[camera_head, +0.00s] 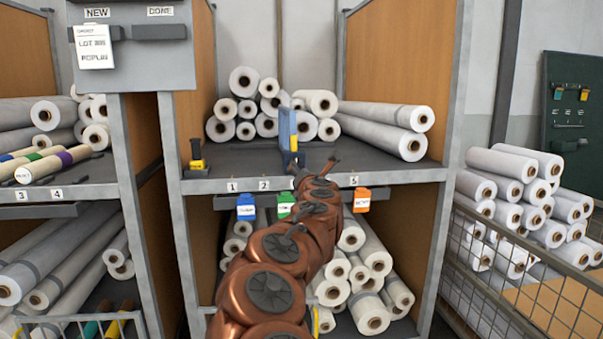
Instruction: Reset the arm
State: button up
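My copper-coloured arm reaches up from the bottom middle to the front edge of the middle shelf (240,186). My gripper (314,168) is small and dark at its far end, over the shelf edge. One thin dark finger points up and to the right; the other side is hard to make out. An upright blue and yellow tool (288,130) stands just behind and to the left of the gripper. I cannot tell whether the two touch, or whether the gripper is open or shut.
White rolls (380,114) lie at the back and right of the shelf. A yellow and black tool (196,157) stands at its left. Blue (246,207), green (286,203) and orange (362,199) tags hang below the edge. A wire cage (490,270) stands right.

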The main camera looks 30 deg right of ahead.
jog(key=shift+s+a, duration=0.25)
jog(key=shift+s, duration=0.05)
jog(key=shift+r, duration=0.1)
dwell(0.3)
